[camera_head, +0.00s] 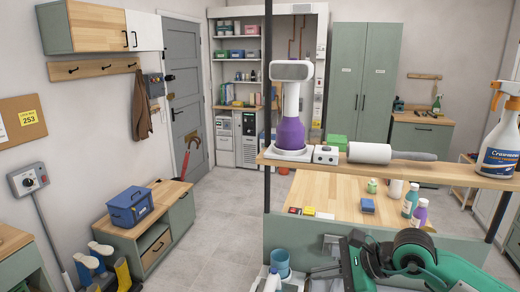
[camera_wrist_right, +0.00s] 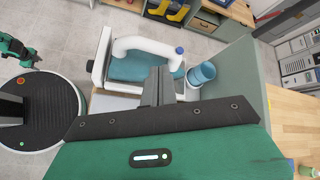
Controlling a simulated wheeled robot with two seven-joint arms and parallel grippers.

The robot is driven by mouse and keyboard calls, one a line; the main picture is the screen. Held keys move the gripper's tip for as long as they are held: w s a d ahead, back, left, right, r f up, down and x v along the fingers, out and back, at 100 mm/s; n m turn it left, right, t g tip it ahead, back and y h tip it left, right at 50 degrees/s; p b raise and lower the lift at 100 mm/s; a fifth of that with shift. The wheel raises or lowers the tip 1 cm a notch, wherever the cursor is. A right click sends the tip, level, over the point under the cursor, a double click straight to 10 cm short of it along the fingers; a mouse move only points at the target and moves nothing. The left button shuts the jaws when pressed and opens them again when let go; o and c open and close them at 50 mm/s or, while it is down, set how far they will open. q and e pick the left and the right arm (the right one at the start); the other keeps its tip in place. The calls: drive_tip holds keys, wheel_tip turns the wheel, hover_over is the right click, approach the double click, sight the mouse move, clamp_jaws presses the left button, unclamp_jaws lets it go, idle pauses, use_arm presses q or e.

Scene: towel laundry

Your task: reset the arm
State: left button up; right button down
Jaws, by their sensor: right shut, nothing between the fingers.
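My right arm (camera_head: 415,262), green with dark joints, comes in at the bottom right of the head view, in front of the workbench. My right gripper (camera_wrist_right: 158,86) shows in the right wrist view as dark grey fingers close together, shut and empty. It is over a white and teal device with a curved white handle (camera_wrist_right: 145,45); contact cannot be told. At the left edge of the wrist view a small green arm part with a dark end (camera_wrist_right: 30,58) shows, probably my left arm. Its jaws are too small to read. No left arm shows in the head view.
A wooden shelf (camera_head: 450,172) with a spray bottle (camera_head: 500,135), a white roll (camera_head: 369,153) and a purple-white device (camera_head: 291,110) spans above the wooden worktop (camera_head: 335,195). A blue bucket (camera_head: 280,262) stands low. Open floor (camera_head: 215,220) lies left of the bench.

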drive_tip(key=s+a+r+m+y, duration=0.5)
drive_tip(key=a+r+m+y, duration=0.1)
drive_tip(key=a+y, duration=0.2)
drive_tip(key=w+d+f+m+t+h, duration=0.1)
drive_tip(key=d+m+t+h, duration=0.6)
drive_tip(key=m, duration=0.8)
drive_tip(key=w+d+f+m+t+h, duration=0.2)
drive_tip(key=d+m+t+h, duration=0.3)
drive_tip(key=m+t, duration=0.75)
drive_tip(key=s+d+f+m+g+h, duration=0.2)
drive_tip(key=f+m+g+h, duration=0.1)
drive_tip(key=f+m+g, duration=0.3)
drive_tip(key=s+d+f+m+g+h, duration=0.2)
drive_tip(key=d+f+m+g+h, duration=0.15)
drive_tip(key=f+m, duration=0.35)
drive_tip(key=s+f+m+g, duration=0.4)
drive_tip(key=s+f+g, duration=0.3)
drive_tip(key=s, duration=0.4)
drive_tip(key=s+f+m+g, duration=0.3)
drive_tip(key=s+f+g, duration=0.1)
drive_tip(key=s+f, duration=0.6)
wheel_tip(320, 180, down, 31)
drive_tip(key=g, duration=0.2)
drive_tip(key=s+d+f, duration=0.2)
drive_tip(key=s+f, duration=1.6)
drive_tip(key=s, duration=0.1)
drive_tip(key=shift+s+d+f+g+y, duration=0.35)
drive_tip(key=shift+s+f+g, duration=0.05)
